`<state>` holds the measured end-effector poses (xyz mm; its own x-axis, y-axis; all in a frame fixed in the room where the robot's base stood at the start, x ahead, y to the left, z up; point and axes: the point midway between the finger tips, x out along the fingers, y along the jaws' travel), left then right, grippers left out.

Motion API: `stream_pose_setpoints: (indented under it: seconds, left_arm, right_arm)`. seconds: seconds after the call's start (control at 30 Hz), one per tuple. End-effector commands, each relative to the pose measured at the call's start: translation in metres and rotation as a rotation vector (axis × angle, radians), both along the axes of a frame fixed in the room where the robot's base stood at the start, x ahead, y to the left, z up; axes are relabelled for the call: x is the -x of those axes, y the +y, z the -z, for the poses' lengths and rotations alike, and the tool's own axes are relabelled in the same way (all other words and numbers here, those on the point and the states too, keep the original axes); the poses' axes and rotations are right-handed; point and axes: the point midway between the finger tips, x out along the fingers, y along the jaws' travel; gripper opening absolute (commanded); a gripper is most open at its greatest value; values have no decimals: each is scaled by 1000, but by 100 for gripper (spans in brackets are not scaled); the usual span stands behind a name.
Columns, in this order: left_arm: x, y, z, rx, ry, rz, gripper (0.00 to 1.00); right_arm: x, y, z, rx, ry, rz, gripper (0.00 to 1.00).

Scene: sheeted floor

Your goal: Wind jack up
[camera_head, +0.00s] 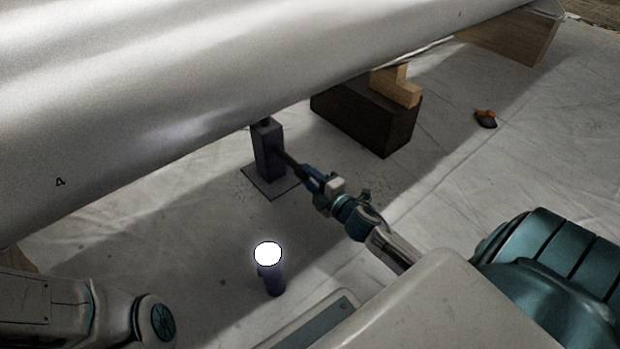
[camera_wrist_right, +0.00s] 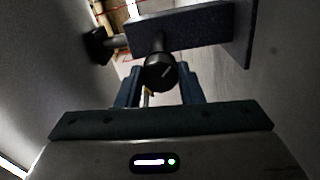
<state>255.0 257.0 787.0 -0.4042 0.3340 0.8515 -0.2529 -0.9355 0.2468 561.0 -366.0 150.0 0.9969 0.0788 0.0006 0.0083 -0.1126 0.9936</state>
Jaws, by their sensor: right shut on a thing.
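The jack (camera_head: 268,148) is a dark square column on a flat base plate (camera_head: 268,190), standing upright under the big pale cylinder (camera_head: 190,90). Its top meets or nearly meets the cylinder's underside; I cannot tell which. In the right wrist view the jack (camera_wrist_right: 195,32) lies sideways, with its round dark knob (camera_wrist_right: 160,73) facing me. My right gripper (camera_head: 300,170) reaches the jack's side from the right. In the wrist view the gripper (camera_wrist_right: 159,84) has its two blue fingers either side of the knob, shut on it. Only part of my left arm shows at lower left; its gripper is out of view.
A dark block (camera_head: 365,118) with a wooden step piece (camera_head: 397,86) stands behind the jack. A wooden support (camera_head: 515,36) is at the far right. A lit lamp (camera_head: 272,282) stands in front on the sheeted floor. A small orange-black object (camera_head: 486,120) lies at right.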

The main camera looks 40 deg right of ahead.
Motion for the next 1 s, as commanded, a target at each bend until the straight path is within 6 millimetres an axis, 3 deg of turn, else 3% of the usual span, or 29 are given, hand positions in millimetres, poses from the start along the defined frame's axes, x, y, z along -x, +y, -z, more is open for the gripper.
stream_pose_setpoints:
  seconds: [0.6,1.0]
  left_arm:
    - [0,0,12,0,0,0,75]
    - [0,0,16,0,0,0,75]
  right_arm:
    - [0,0,3,-550,47,1,11]
    - [1,0,4,-747,64,3,11]
